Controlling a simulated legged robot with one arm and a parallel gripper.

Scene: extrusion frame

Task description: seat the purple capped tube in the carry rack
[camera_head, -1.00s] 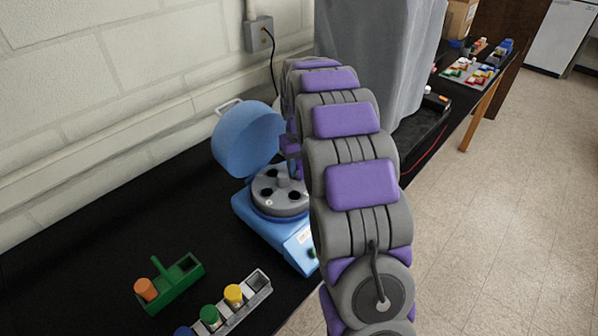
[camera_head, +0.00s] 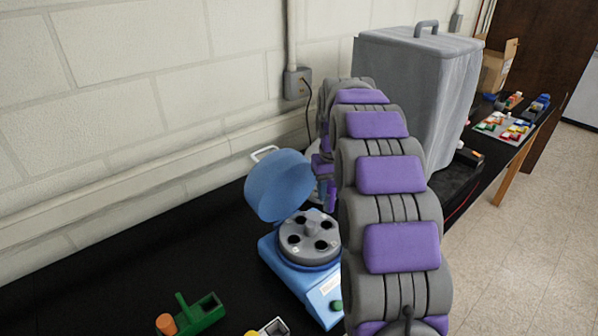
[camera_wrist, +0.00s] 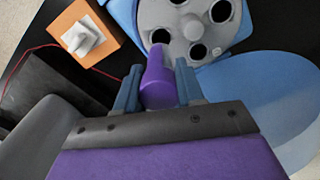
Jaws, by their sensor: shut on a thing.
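My gripper (camera_wrist: 158,88) is shut on the purple capped tube (camera_wrist: 157,72), with a blue-grey finger on each side of it. In the wrist view the tube's far end overlaps the edge of the grey rotor, near a dark hole. The head view shows the rotor's holes dark, so the tube appears to be out of them. The green carry rack (camera_head: 210,312), with an upright handle, stands at the bottom of the head view, far from my gripper. An orange capped tube (camera_head: 166,324) is at its left end; the rack's right slot looks empty.
The blue centrifuge (camera_head: 297,283) has its lid (camera_head: 279,186) open and its grey rotor (camera_head: 310,254) exposed. A grey tube rack (camera_head: 276,328) with a yellow cap is cut off at the bottom edge. A grey covered box (camera_head: 410,90) stands behind my arm. Bare black bench lies left of the centrifuge.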

